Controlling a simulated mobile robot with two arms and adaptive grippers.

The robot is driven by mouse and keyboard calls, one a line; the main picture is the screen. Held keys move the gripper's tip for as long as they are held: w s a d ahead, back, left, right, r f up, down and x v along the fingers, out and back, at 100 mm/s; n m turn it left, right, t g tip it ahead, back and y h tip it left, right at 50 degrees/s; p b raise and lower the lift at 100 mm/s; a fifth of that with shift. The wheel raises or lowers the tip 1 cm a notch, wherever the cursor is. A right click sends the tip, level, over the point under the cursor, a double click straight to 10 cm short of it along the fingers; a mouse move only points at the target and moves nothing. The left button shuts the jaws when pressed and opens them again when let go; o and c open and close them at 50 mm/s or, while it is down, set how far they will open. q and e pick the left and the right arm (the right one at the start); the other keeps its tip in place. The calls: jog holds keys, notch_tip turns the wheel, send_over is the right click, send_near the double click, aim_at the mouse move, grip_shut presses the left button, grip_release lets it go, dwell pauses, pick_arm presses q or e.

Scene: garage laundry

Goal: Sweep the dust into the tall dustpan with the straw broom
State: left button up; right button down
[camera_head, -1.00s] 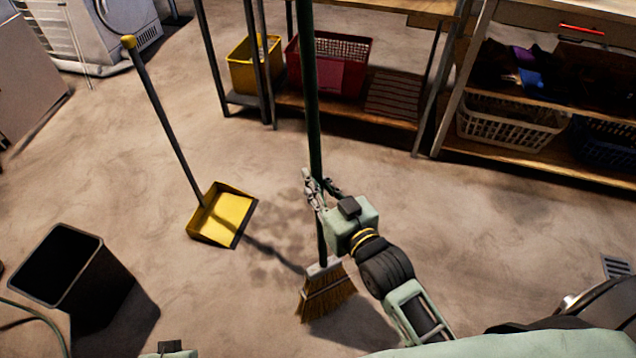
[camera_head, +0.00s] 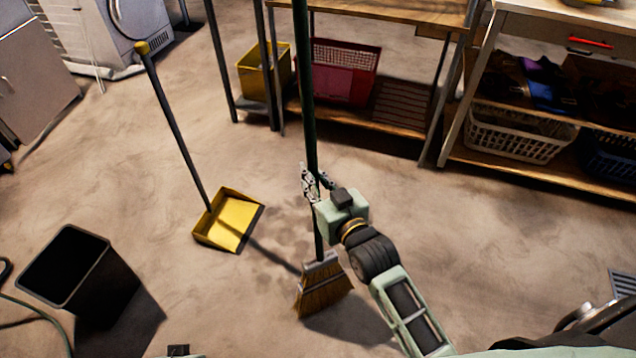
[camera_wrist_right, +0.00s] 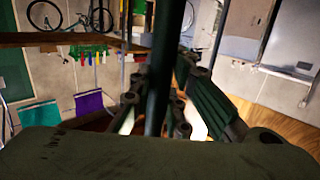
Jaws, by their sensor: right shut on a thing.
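The straw broom (camera_head: 323,288) stands nearly upright, its bristles at the floor right of the dust. My right gripper (camera_head: 316,186) is shut on its dark green handle, which also shows between the fingers in the right wrist view (camera_wrist_right: 157,95). The tall dustpan (camera_head: 230,222) is yellow with a long dark handle and stands on the floor left of the broom, its open edge facing the broom. The dust (camera_head: 280,240) is a faint darker patch on the concrete between dustpan and broom, partly in shadow.
A black bin (camera_head: 85,275) stands at the lower left. Shelving with a yellow bin (camera_head: 257,75), a red basket (camera_head: 340,80) and a white basket (camera_head: 515,135) lines the back. Floor around the dustpan is clear.

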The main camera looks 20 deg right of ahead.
pick_arm(q)
jog(key=shift+w+b+v, duration=0.25)
jog(key=shift+b+v, duration=1.35)
jog(key=shift+v, duration=2.45)
jog(key=w+d+t+b, duration=0.1)
jog(key=w+t+b, duration=0.1)
jog(key=w, duration=0.3)
jog(key=shift+w+d+r+t+h, duration=0.2)
jog(key=shift+w+d+t+h, duration=0.15)
jog(key=shift+t, duration=0.35)
pick_arm(e)
jog(key=r+x, duration=0.2)
jog(key=x, duration=1.9)
jog(key=shift+w+r, duration=0.25)
jog(key=shift+r, duration=0.05)
pick_arm(q)
jog(key=shift+a, duration=0.1)
